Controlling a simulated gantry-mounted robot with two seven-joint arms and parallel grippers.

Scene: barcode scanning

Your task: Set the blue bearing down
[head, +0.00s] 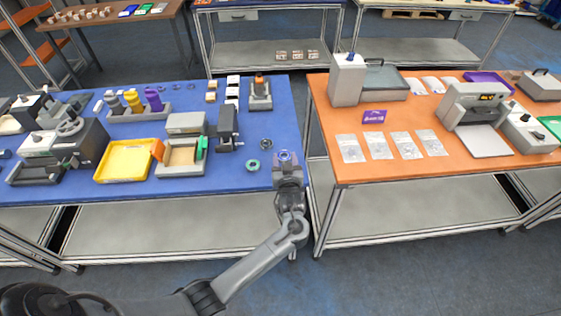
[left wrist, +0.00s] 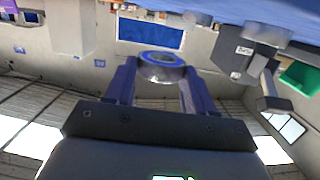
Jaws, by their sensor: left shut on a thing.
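The blue bearing (head: 285,155) is a small ring with a blue face and a grey metal rim. My left gripper (head: 287,164) is shut on it near the right front corner of the blue table (head: 225,184). In the left wrist view the blue bearing (left wrist: 161,66) sits between the two fingertips of the left gripper (left wrist: 158,76), its round face showing. I cannot tell whether the bearing touches the table. My right gripper is not in view.
A green-ringed bearing (head: 252,165) lies just left of my left gripper, and a dark ring (head: 267,144) lies behind it. A dark upright device (head: 228,127) and a box with a green part (head: 181,158) stand further left. An orange table (head: 350,172) stands to the right, past a gap.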

